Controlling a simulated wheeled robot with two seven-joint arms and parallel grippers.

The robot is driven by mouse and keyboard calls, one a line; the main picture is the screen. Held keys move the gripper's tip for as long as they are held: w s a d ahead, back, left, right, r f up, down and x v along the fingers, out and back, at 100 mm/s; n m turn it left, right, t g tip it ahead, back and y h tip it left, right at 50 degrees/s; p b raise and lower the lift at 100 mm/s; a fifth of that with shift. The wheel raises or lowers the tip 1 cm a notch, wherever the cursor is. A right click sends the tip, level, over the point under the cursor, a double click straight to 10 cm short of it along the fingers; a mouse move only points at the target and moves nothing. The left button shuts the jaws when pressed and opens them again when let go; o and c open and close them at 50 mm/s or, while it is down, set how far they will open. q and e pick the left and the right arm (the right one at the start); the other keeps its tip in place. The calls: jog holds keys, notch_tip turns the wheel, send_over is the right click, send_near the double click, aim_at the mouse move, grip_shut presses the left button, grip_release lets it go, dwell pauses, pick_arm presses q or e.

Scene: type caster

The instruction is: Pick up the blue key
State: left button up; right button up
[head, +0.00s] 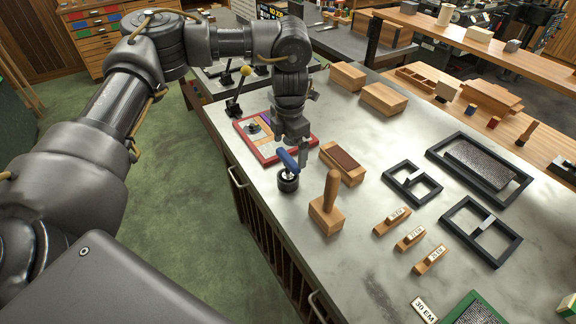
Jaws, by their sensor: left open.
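The blue key (287,160) stands tilted with its lower end in a small black round holder (288,183) near the left edge of the grey stone-topped table (350,260). My left gripper (296,154) points down right above and behind the key, its fingers close to the blue handle. It is open. One finger shows to the right of the handle. The other is mostly hidden, and I cannot tell whether either finger touches the key. My right gripper is out of view.
A red-framed tray (262,158) lies just behind the key. A wooden block with a dark pad (344,165) and a wooden mallet-like tool (328,207) stand close on its right. Black frames (480,231) and small labelled wooden pieces lie further right. Bare tabletop lies between them.

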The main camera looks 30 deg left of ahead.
aim_at(288, 157)
pick_arm(q)
notch_tip(288, 157, down, 4)
jog(key=shift+s+a+f+p, duration=0.1)
jog(key=shift+s+f+p, duration=0.1)
jog(key=shift+p, duration=0.4)
jog(key=shift+f, duration=0.2)
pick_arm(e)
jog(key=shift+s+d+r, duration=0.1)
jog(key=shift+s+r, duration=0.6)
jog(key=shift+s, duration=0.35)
pick_arm(q)
jog(key=shift+r, duration=0.1)
jog(key=shift+c, duration=0.4)
jog(key=c, duration=0.6)
jog(key=shift+c, duration=0.2)
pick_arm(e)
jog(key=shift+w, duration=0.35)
